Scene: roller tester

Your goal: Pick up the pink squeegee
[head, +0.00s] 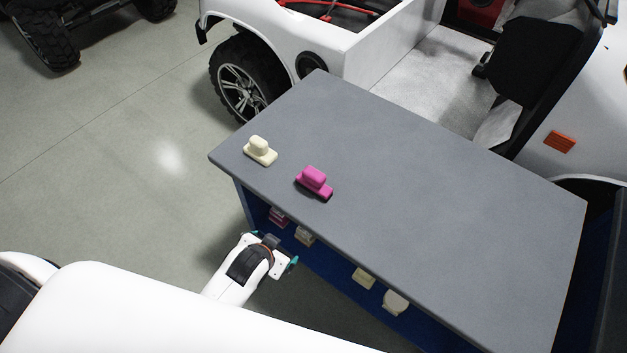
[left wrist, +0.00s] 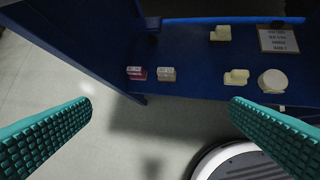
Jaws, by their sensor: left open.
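The pink squeegee (head: 314,181) lies on the grey tabletop near its left front edge in the head view, its raised grip facing up. It does not show in the left wrist view. My left gripper (head: 272,248) is beside the table's front, lower than the top and apart from the squeegee. In the left wrist view its teal fingers (left wrist: 161,104) are spread wide with nothing between them, facing the shelf under the table. My right gripper is in neither view.
A cream squeegee-like piece (head: 260,150) lies left of the pink one on the grey table (head: 430,180). The blue shelf (left wrist: 200,88) below holds a dark pink item (left wrist: 136,73), several pale items and a sign (left wrist: 279,40). A white vehicle (head: 345,45) stands behind.

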